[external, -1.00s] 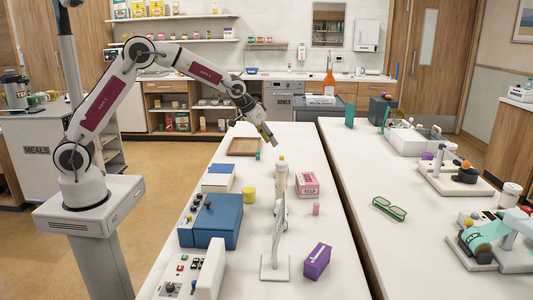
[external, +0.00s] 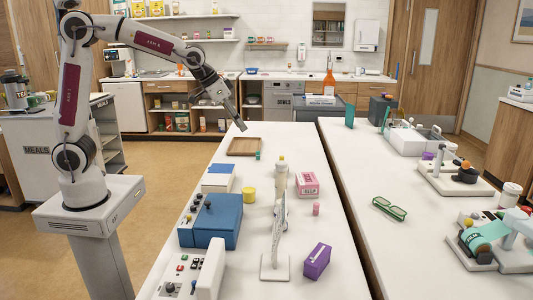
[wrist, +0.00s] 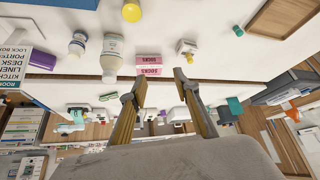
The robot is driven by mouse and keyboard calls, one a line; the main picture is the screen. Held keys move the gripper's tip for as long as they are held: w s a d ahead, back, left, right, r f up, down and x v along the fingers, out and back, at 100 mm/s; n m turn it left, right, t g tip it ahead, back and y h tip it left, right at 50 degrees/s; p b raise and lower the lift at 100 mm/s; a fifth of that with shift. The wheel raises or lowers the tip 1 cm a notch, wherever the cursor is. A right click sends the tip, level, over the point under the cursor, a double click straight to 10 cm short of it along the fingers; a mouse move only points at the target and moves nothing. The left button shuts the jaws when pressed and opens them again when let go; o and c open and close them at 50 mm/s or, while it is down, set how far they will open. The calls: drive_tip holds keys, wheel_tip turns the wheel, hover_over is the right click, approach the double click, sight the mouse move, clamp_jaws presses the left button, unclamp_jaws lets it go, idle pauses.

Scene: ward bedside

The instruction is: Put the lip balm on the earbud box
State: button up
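A small pink upright tube (external: 316,209), which looks like the lip balm, stands on the near table in front of the pink socks box. A purple box (external: 317,261) lies nearer the camera on the same table; it may be the earbud box, but its label is unreadable. My gripper (external: 242,127) is above the far left part of the table, by the wooden tray, well away from both. In the wrist view my gripper (wrist: 160,80) has its fingertips apart with nothing between them.
The pink socks box (external: 307,184), a pale bottle (external: 281,178), a yellow cylinder (external: 249,195) and a blue box (external: 216,222) stand on the near table. The wooden tray (external: 244,147) lies at its far end, with a small teal item (external: 257,156) by its corner.

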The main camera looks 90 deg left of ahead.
drive_tip(key=s+d+r+m+h, duration=0.15)
drive_tip(key=s+d+r, duration=0.25)
drive_tip(key=s+d, duration=0.85)
drive_tip(key=s+d+f+m, duration=0.1)
drive_tip(key=s+d+f, duration=0.1)
drive_tip(key=s, duration=0.7)
drive_tip(key=s+d+f+m+h, duration=0.1)
drive_tip(key=s+d+f+m, duration=0.1)
drive_tip(key=s, duration=0.6)
drive_tip(key=shift+s+d, duration=0.35)
drive_tip(key=shift+d, duration=0.35)
